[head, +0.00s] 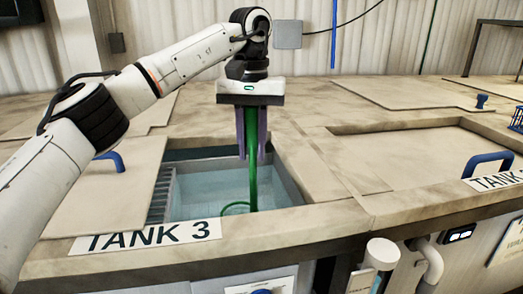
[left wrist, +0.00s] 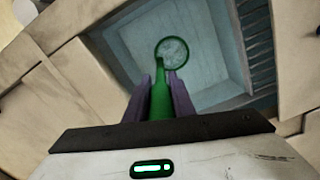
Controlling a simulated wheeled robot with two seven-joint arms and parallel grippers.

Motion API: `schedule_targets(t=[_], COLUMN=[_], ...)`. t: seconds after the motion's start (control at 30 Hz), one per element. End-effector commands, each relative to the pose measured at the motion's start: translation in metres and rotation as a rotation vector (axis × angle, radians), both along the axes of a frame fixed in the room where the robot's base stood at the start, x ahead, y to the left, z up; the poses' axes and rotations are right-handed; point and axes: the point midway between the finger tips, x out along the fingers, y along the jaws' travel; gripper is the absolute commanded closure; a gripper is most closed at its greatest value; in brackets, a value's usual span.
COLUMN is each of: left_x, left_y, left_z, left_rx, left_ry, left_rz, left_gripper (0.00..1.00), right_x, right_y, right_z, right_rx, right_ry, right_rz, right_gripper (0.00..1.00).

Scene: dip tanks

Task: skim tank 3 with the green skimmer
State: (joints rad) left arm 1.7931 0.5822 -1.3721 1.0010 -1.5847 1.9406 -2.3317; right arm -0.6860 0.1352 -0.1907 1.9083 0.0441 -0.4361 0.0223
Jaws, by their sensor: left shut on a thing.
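The green skimmer (head: 252,180) hangs upright from my left gripper (head: 252,145), which is shut on its handle. The gripper points straight down over the open tank 3 (head: 290,185). The skimmer's round green hoop (head: 236,208) is low inside the tank, at or near the pale blue water (head: 205,192). In the left wrist view the hoop (left wrist: 172,53) shows over the water, beyond the purple fingers (left wrist: 160,98) that flank the green handle (left wrist: 160,92). I cannot tell how deep the hoop is. My right gripper is not in view.
A lid with a blue handle (head: 109,158) lies left of the opening. A grating (head: 161,195) lines the tank's left side. A closed tank lid (head: 415,160) lies to the right.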

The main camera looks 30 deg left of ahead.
Motion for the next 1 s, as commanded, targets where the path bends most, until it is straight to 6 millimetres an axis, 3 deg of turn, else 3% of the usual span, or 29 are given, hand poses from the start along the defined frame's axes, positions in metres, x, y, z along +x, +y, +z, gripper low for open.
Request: schedule_targets(t=[0.3, 1.0], left_x=[-0.025, -0.065], left_y=[0.014, 0.035], left_z=[-0.001, 0.002], left_rx=[-0.001, 0.000], left_ry=[-0.004, -0.003], left_rz=[0.001, 0.001], left_gripper=[1.00, 1.00], right_x=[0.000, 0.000], right_y=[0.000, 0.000], right_z=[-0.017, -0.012], right_rx=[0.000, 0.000], right_ry=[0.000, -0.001], right_rz=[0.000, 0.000], right_gripper=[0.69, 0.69])
